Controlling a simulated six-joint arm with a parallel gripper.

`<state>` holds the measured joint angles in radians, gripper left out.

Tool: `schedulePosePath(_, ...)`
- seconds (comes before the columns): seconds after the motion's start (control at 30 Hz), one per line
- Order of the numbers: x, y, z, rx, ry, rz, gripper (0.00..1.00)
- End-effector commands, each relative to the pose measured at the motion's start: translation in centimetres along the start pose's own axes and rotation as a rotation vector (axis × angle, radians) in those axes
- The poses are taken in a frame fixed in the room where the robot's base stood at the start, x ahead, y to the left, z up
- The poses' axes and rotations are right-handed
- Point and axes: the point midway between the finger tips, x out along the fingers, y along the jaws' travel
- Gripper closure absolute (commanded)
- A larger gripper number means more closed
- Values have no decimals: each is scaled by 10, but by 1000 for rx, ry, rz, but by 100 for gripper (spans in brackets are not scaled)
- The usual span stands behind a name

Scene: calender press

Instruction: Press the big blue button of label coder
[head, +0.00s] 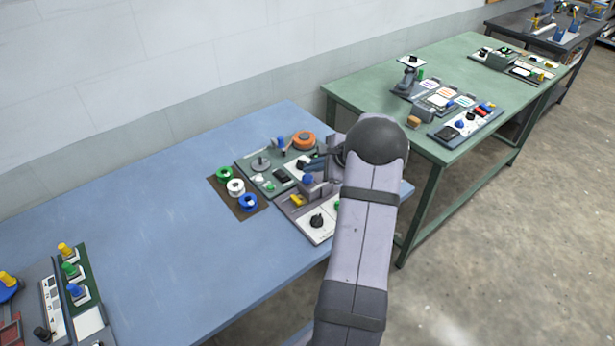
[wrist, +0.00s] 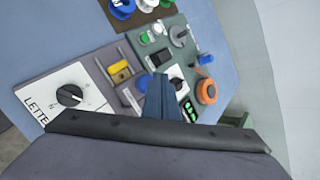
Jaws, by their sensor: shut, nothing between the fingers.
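A grey-mauve panel (wrist: 86,66) on the blue table has a white plate with a black knob (wrist: 70,95) and lettering that starts "LETTE"; I cannot confirm that it is the label coder. Beside its yellow handle (wrist: 118,70) is a blue button (wrist: 142,83), partly hidden by my fingers in the wrist view; it also shows in the head view (head: 308,179). My gripper (wrist: 161,82) is shut and empty, with its tips over the panels close to that button. I cannot tell whether it touches anything. My arm hides part of the panel in the head view.
A green panel (head: 256,184) with an orange disc (head: 303,140) and a smaller blue knob (head: 280,142) lies behind. Green, white and blue spools sit on a brown mat (head: 221,190). The blue table's middle (head: 150,215) is clear. A green table (head: 365,85) stands at right.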

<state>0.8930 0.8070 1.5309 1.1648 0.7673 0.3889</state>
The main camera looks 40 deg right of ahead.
Motion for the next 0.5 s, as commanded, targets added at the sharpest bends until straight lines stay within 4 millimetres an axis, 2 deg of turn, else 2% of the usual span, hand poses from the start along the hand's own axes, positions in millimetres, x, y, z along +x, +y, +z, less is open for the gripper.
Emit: schedulePosePath(0.5, -29, -21, 21, 0, 0, -1, 100)
